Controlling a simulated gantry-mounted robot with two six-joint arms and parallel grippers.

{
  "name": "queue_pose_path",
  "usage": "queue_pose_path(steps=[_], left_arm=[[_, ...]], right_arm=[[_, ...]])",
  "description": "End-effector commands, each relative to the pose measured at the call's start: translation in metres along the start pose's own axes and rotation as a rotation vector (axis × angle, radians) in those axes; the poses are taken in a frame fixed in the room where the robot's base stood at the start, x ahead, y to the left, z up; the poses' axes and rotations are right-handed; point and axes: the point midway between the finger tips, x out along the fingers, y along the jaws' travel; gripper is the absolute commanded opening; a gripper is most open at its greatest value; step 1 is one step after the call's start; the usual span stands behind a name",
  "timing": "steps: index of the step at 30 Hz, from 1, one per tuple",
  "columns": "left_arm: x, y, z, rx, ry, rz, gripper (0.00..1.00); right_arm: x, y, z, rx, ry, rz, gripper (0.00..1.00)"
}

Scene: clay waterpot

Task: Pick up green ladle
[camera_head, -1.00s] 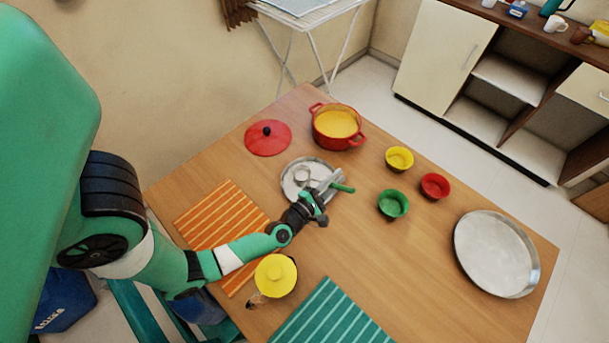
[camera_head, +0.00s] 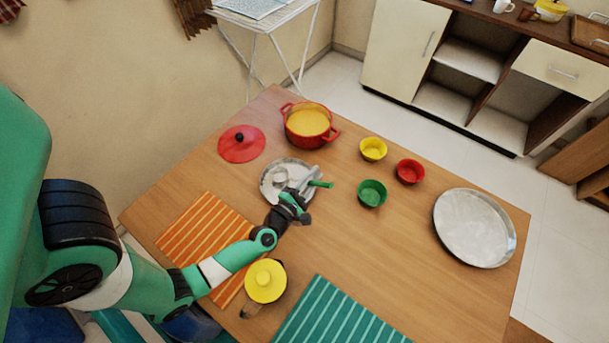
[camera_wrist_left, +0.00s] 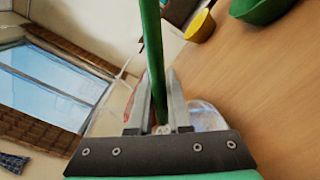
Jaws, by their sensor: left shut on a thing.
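In the left wrist view the green handle (camera_wrist_left: 152,50) runs up between the two fingers (camera_wrist_left: 160,100). I cannot tell whether the ladle still touches the plate. My right gripper is in neither view.
Yellow (camera_head: 373,149), red (camera_head: 410,171) and green (camera_head: 371,193) bowls are to the right. A large metal tray (camera_head: 474,228) lies right.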

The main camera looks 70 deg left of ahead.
Motion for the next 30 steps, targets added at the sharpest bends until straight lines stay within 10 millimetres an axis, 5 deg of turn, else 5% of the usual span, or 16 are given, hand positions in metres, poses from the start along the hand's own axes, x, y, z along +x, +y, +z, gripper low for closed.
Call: queue_pose_path(steps=[6, 18, 30], left_arm=[[0.000, 0.030, 0.024, -0.002, -0.001, 0.001, 0.00], [0.000, 0.121, 0.095, -0.001, -0.001, 0.001, 0.00], [0.000, 0.140, 0.109, 0.000, 0.000, 0.001, 0.00]], right_arm=[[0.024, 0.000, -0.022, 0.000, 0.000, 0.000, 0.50], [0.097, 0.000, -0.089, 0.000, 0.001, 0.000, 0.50], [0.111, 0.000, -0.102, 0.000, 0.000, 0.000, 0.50]])
